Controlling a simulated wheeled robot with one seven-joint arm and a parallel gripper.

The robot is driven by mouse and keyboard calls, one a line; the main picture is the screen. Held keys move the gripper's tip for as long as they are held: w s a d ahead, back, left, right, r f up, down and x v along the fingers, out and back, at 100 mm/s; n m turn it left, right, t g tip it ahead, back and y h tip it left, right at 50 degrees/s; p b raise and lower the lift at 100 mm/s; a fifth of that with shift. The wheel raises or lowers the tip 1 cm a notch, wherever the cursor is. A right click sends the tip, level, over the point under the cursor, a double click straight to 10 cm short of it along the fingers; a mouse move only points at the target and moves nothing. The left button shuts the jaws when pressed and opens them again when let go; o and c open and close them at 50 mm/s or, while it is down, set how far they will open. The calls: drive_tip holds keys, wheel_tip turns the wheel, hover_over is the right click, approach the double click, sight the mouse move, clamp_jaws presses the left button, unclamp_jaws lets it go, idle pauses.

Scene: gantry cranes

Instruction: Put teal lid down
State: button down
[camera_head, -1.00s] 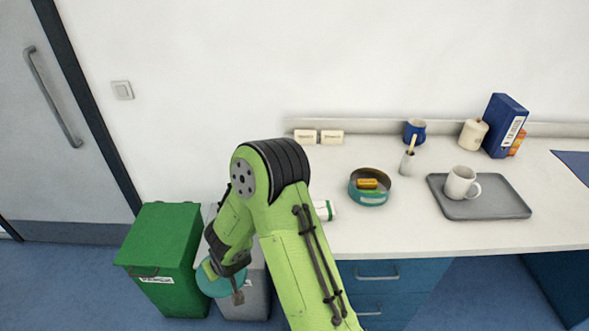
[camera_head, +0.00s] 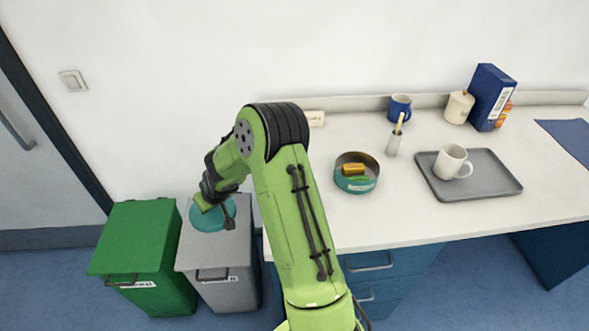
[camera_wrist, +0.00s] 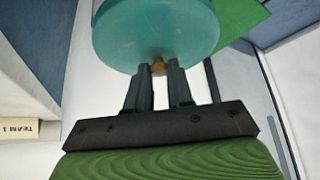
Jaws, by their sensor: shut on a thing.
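The teal lid (camera_head: 212,215) is a round disc, seen over the grey bin's top in the head view. The lid also fills the top middle of the wrist view (camera_wrist: 157,32), with a small brown knob (camera_wrist: 158,66) at its edge. My gripper (camera_wrist: 159,76) is shut on that knob, and its dark fingers stand on both sides of it. In the head view my gripper (camera_head: 205,203) is partly hidden by my wrist. I cannot tell whether the lid touches the bin.
A green bin (camera_head: 140,245) and a grey bin (camera_head: 215,262) stand left of the counter (camera_head: 420,218). A grey tray (camera_head: 490,178) holds a white mug (camera_head: 452,161). The front counter is clear.

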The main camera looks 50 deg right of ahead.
drive_tip(key=w+d+r+n+b, duration=0.1)
drive_tip(key=d+r, duration=0.2)
drive_tip(key=d, duration=0.5)
drive_tip(key=d+r, duration=0.4)
drive_tip(key=d, duration=0.4)
drive_tip(key=s+d+r+n+y+b, duration=0.1)
drive_tip(key=s+d+r, duration=0.25)
drive_tip(key=d, duration=0.25)
drive_tip(key=s+d+r+n+y, duration=0.1)
drive_tip(key=s+d+r+n, duration=0.1)
drive_tip(key=s+d, duration=0.3)
drive_tip(key=f, duration=0.3)
drive_tip(key=d+f+b, duration=0.1)
drive_tip(key=f, duration=0.2)
drive_tip(key=f+b, duration=0.1)
drive_tip(key=f, duration=0.3)
drive_tip(key=shift+w+d, duration=0.15)
drive_tip(key=shift+w, duration=0.1)
